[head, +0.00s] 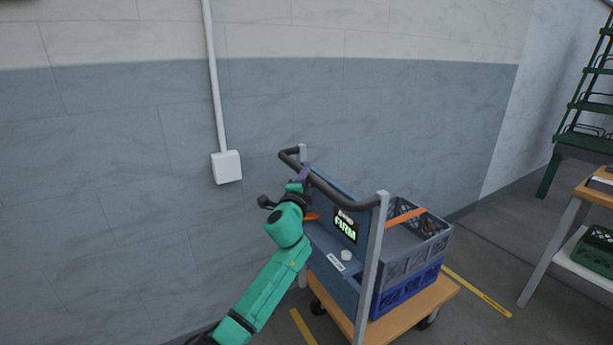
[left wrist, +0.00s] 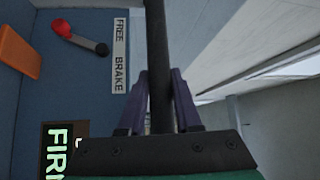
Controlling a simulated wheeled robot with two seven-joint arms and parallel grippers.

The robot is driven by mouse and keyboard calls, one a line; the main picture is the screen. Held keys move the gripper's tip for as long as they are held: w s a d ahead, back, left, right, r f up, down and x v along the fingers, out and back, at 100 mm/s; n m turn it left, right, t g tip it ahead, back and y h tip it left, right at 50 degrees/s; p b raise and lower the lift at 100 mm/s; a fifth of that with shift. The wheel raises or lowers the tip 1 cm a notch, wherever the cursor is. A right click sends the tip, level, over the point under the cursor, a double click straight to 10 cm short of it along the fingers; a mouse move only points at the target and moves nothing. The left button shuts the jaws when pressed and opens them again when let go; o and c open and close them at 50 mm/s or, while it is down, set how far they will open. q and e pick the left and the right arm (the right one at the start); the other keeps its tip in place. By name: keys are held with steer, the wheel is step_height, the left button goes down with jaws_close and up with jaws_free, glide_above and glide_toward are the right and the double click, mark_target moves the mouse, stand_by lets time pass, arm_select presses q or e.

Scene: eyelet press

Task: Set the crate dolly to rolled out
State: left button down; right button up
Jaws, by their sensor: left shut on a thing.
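The crate dolly (head: 412,318) stands near the wall, with a wooden deck, blue front panel and dark push handle (head: 345,200) between grey posts. It bears a grey crate (head: 410,265) on a blue crate (head: 408,290). My left gripper (head: 304,177) is shut on the handle near its left end. In the left wrist view the dark bar of the handle (left wrist: 158,50) runs between its purple fingers (left wrist: 158,95). A lever with a red end (left wrist: 82,38) sits beside a FREE / BRAKE label (left wrist: 120,55). My right gripper is not in view.
A wall with a white box (head: 226,167) and conduit is behind the dolly. Yellow floor lines (head: 478,291) run beside it. A table (head: 592,190) with a green crate below and a green rack (head: 585,140) stand at the right. Floor between dolly and table is clear.

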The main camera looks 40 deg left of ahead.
arm_select(q)
steer(key=shift+s+f, duration=0.15)
steer(key=shift+s, duration=0.05)
steer(key=c, duration=0.6)
jaws_free()
steer(key=shift+s, duration=0.1)
steer(key=v, duration=1.4)
steer(key=shift+s, duration=0.15)
steer(key=shift+d, duration=0.1)
